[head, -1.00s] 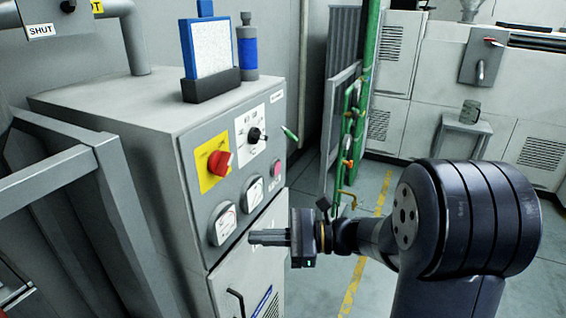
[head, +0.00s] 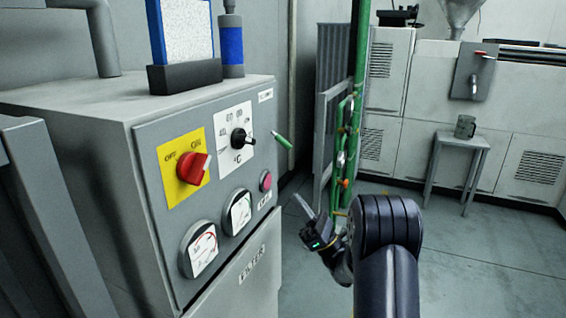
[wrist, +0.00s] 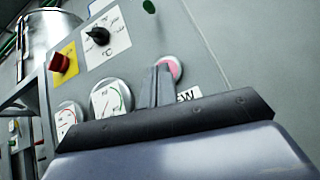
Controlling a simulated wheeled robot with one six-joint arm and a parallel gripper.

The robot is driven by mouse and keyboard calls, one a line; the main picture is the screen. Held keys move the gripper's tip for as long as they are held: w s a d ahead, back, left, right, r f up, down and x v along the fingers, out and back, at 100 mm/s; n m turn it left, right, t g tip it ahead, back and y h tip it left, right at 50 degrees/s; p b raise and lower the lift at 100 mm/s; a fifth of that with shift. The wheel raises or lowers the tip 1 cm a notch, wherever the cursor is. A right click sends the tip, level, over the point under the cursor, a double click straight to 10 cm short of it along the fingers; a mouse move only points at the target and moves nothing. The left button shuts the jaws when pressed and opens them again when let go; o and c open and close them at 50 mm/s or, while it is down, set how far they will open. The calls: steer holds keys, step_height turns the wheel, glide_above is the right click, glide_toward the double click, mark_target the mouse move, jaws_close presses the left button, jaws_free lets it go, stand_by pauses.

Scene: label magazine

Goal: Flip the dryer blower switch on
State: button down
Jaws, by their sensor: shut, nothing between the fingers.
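The dryer's grey control cabinet (head: 110,110) fills the left of the head view. Its red rotary switch (head: 193,168) sits on a yellow plate (head: 171,188) marked OFF and ON. I cannot tell for certain which mark its handle points to. The red switch also shows at upper left in the wrist view (wrist: 62,62). My gripper (head: 303,205) is shut and empty, to the right of the cabinet face in the head view. In the wrist view its closed fingers (wrist: 156,86) overlap the panel just beside the pink button (wrist: 170,66), well right of the switch.
A black selector knob (head: 240,138) on a white plate is right of the switch. Two gauges (head: 203,252) (head: 240,213) sit below, and a red-pink button (head: 265,181) is at right. A green-tipped lever (head: 283,140) sticks out at the panel's right edge. Floor at right is open.

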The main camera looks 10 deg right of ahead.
mark_target(282, 141)
steer(key=shift+r, duration=0.15)
steer(key=x, duration=1)
steer(key=shift+r, duration=0.2)
steer(key=d+r, duration=0.2)
steer(key=shift+s+d+r, duration=0.15)
steer(key=shift+s+r, duration=0.2)
steer(key=shift+s, duration=0.05)
steer(key=shift+p, duration=0.45)
steer(key=shift+d+r+g+h+p, duration=0.15)
steer(key=shift+g+h+p, duration=0.25)
steer(key=shift+h+p, duration=0.15)
steer(key=shift+s+d+r+g+h+p, duration=0.2)
steer(key=shift+g+h+p, duration=0.15)
steer(key=shift+g+p, duration=0.3)
